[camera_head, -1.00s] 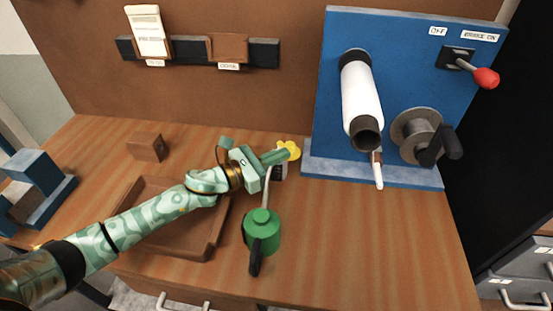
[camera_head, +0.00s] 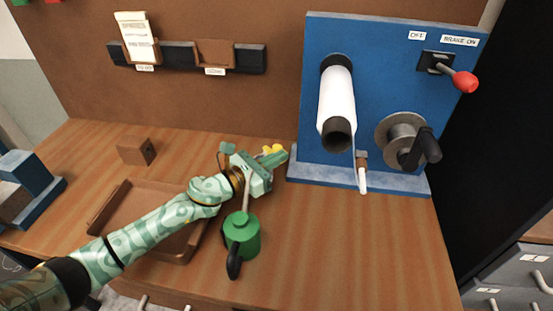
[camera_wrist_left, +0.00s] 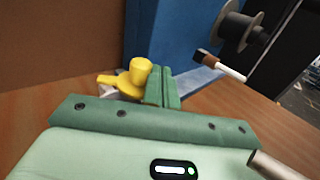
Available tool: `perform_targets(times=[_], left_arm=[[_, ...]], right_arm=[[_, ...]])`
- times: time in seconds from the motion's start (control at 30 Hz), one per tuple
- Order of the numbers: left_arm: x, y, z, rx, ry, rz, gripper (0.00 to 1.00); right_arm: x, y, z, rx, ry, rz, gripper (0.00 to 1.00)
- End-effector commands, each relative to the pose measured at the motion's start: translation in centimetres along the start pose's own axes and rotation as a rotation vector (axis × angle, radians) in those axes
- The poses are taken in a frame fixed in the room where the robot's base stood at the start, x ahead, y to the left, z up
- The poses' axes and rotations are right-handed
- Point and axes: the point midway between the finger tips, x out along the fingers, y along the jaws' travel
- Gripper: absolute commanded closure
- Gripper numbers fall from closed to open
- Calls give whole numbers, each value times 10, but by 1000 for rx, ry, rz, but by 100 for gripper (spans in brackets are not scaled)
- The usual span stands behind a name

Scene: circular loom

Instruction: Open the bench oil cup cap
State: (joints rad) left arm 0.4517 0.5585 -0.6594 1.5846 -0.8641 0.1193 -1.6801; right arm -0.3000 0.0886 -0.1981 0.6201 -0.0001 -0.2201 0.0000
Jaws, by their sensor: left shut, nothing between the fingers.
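The yellow oil cup cap (camera_head: 273,149) is at the back of the bench, left of the blue panel's base, and partly hidden behind my left gripper (camera_head: 281,157). In the left wrist view the cap (camera_wrist_left: 138,72) shows a round knob and a tab pointing left. A pale cup body (camera_wrist_left: 108,91) shows partly below it. My left gripper's fingers (camera_wrist_left: 163,86) are shut together with nothing between them, just right of the cap. I cannot tell whether they touch it. My right gripper is not in view.
A green oil can (camera_head: 241,236) with a thin spout stands just in front of my left gripper. A brown tray (camera_head: 180,246) lies under my left arm. The blue panel (camera_head: 380,75) carries a white roll and a spool (camera_head: 400,140). The bench right of the can is clear.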

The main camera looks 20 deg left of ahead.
Motion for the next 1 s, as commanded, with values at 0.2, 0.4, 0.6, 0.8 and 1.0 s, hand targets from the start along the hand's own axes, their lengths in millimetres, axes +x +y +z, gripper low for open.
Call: perform_targets(times=[0.2, 0.4, 0.6, 0.8, 1.0], left_arm=[[0, 0, 0, 0, 0, -1, 100], [0, 0, 0, 0, 0, -1, 100], [0, 0, 0, 0, 0, -1, 100], [0, 0, 0, 0, 0, -1, 100], [0, 0, 0, 0, 0, -1, 100]], right_arm=[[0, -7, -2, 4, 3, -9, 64], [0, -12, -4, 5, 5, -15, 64], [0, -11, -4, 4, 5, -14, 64], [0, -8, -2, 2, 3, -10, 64], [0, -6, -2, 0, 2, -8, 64]])
